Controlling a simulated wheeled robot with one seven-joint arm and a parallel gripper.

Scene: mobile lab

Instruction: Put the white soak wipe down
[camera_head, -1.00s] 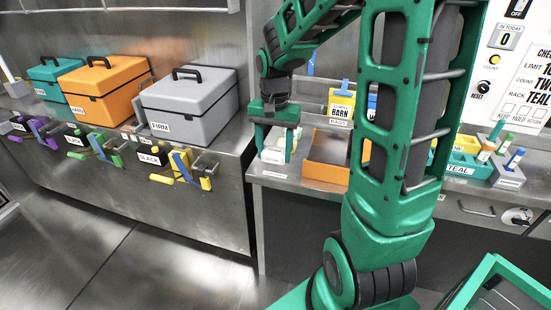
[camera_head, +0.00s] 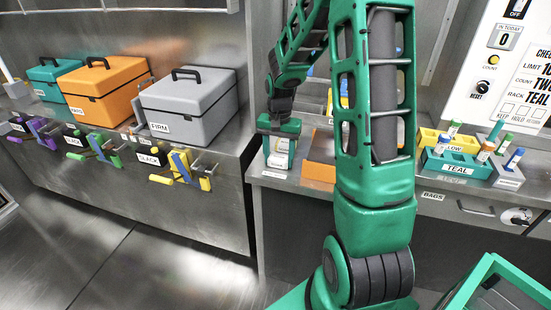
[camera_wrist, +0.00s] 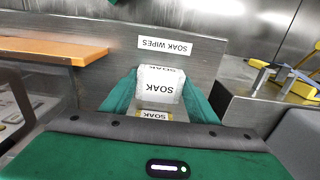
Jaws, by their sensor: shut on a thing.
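The white soak wipe (camera_wrist: 160,86) is a white packet with an upside-down SOAK label in the wrist view. It sits between the two green fingers of my gripper (camera_wrist: 158,97), which is shut on it. In the head view my gripper (camera_head: 280,128) points down at the left end of the right-hand bench, with the white wipe (camera_head: 284,148) below it. A second SOAK label on a yellowish piece (camera_wrist: 154,115) shows nearer the palm. I cannot tell whether the wipe touches the bench.
A SOAK WIPES label (camera_wrist: 165,46) is on the steel beyond the wipe. An orange tray (camera_head: 320,165) stands just right of my gripper. The grey FIRM case (camera_head: 190,105) is on the left counter. A teal rack (camera_head: 450,165) stands farther right. A gap separates the counters.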

